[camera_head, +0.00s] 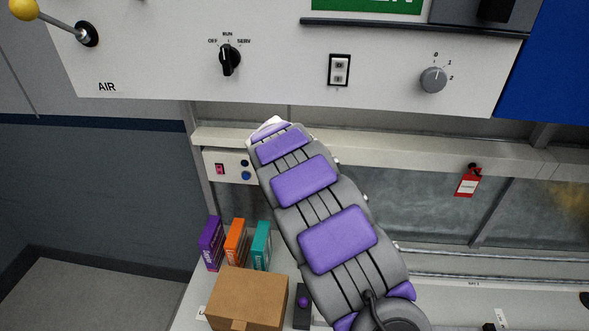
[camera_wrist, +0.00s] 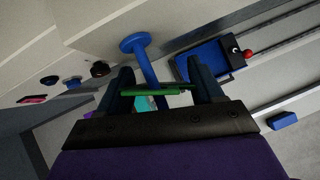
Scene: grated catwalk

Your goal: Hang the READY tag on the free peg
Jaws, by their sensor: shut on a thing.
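In the wrist view, my gripper (camera_wrist: 162,86) is shut on a thin green tag (camera_wrist: 150,92), seen nearly edge-on between the two dark fingers. Its lettering cannot be read. A blue peg (camera_wrist: 135,43) with a round, flat head sticks out just ahead, and its shaft runs down between the fingers to the tag. I cannot tell whether the shaft passes through the tag's hole or only behind it. In the head view, my arm covers the gripper, the green tag and the blue peg. A red tag (camera_head: 467,183) hangs on the rail at the right.
A control panel (camera_head: 290,75) with knobs and a switch overhangs the arm. Below left stand purple, orange and teal boxes (camera_head: 235,243) and a cardboard box (camera_head: 247,300). A small button panel (camera_head: 231,167) sits left of my arm. The wrist view shows a blue rectangular object (camera_wrist: 205,62) at right.

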